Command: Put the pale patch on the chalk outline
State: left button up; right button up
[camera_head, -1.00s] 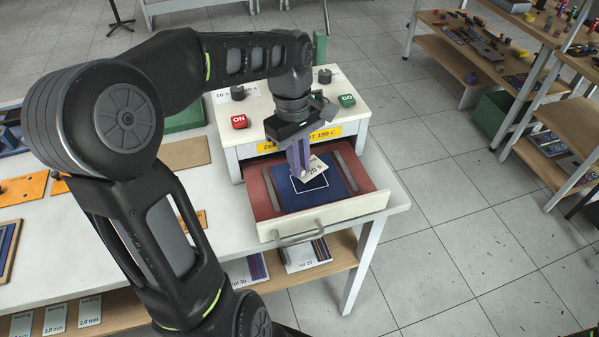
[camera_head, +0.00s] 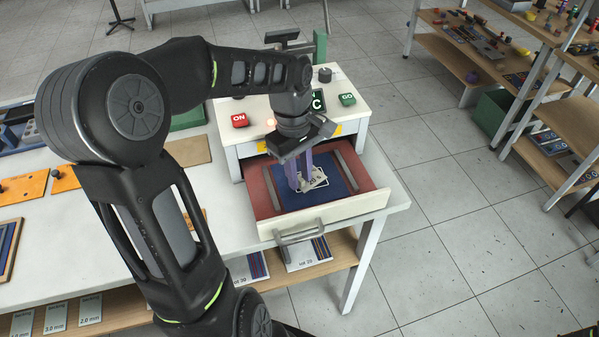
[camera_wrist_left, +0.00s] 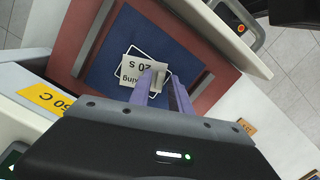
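The pale patch (camera_head: 316,179), printed "20 s", lies low over the blue floor of the open drawer (camera_head: 318,217). It also shows in the left wrist view (camera_wrist_left: 133,68). The chalk outline (camera_head: 325,170) is a thin white square on the blue; in the left wrist view (camera_wrist_left: 146,44) the patch overlaps it, turned at an angle to its lines. My left gripper (camera_head: 301,182) points down at the patch. Its purple fingers (camera_wrist_left: 163,88) stand apart, with a small grey upright piece between them, nearer the left finger. My right gripper is out of view.
The drawer's red side strips and front wall surround the blue floor. The white press box behind bears a red ON button (camera_head: 240,120) and a green GO button (camera_head: 347,99). A white bench (camera_head: 225,215) extends left; open floor lies right.

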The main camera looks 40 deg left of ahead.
pick_arm(q)
jog(key=shift+o, duration=0.6)
jog(key=shift+r, duration=0.25)
jog(key=shift+a+r, duration=0.1)
jog(key=shift+r, duration=0.15)
notch_tip(320, 180, up, 11)
jog(key=a+p, duration=0.1)
jog(key=shift+a+r, duration=0.15)
jog(key=shift+r, duration=0.05)
jog(key=shift+w, duration=0.15)
jog(key=shift+c, duration=0.4)
dwell(0.5)
